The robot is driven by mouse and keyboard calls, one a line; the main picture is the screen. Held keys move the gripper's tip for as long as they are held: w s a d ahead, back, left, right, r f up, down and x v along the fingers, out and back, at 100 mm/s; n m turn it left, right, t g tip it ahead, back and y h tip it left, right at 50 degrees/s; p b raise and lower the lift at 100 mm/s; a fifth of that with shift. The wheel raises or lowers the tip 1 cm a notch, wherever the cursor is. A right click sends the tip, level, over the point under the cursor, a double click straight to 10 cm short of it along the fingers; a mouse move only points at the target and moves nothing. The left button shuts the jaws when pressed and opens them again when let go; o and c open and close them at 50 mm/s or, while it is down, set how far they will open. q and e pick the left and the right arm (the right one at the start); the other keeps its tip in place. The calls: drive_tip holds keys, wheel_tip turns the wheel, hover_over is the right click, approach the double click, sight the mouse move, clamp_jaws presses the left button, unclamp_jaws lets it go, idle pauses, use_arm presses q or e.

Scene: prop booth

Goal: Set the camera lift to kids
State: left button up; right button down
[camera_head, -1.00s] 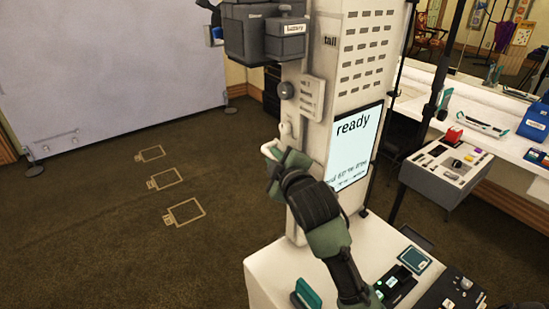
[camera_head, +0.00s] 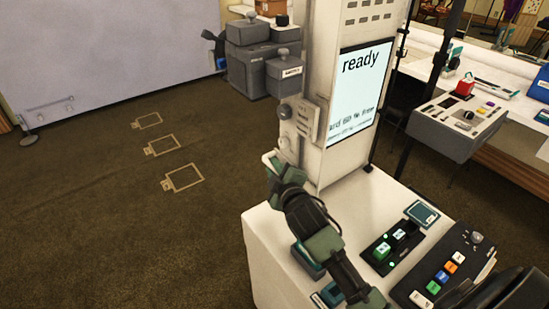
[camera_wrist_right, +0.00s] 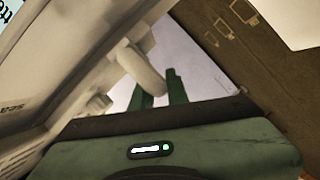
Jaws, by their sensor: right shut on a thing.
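My right gripper (camera_head: 272,162) is shut on the lift's white handle (camera_head: 286,146), low on the column. In the right wrist view, the curved white handle (camera_wrist_right: 142,66) runs down between the green fingers (camera_wrist_right: 158,88). Part of a plate reading "sea" shows at the left there. My left gripper is not in view.
The column's screen (camera_head: 358,90) reads "ready". Below it, a white counter (camera_head: 262,235) holds a green-button panel (camera_head: 390,247) and a console with coloured keys (camera_head: 443,270). Floor outlines (camera_head: 184,178) mark the open carpet at left. A grey control desk (camera_head: 465,120) stands at right.

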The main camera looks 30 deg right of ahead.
wheel_tip(320, 180, down, 4)
drive_tip(key=shift+s+f+b, duration=0.1)
drive_tip(key=shift+b, duration=0.55)
drive_tip(key=shift+f, duration=0.1)
drive_tip(key=c, duration=1.4)
unclamp_jaws()
drive_tip(key=shift+r, duration=0.2)
drive_tip(key=v, duration=0.7)
drive_tip(key=shift+s+a, duration=0.1)
drive_tip(key=shift+s, duration=0.25)
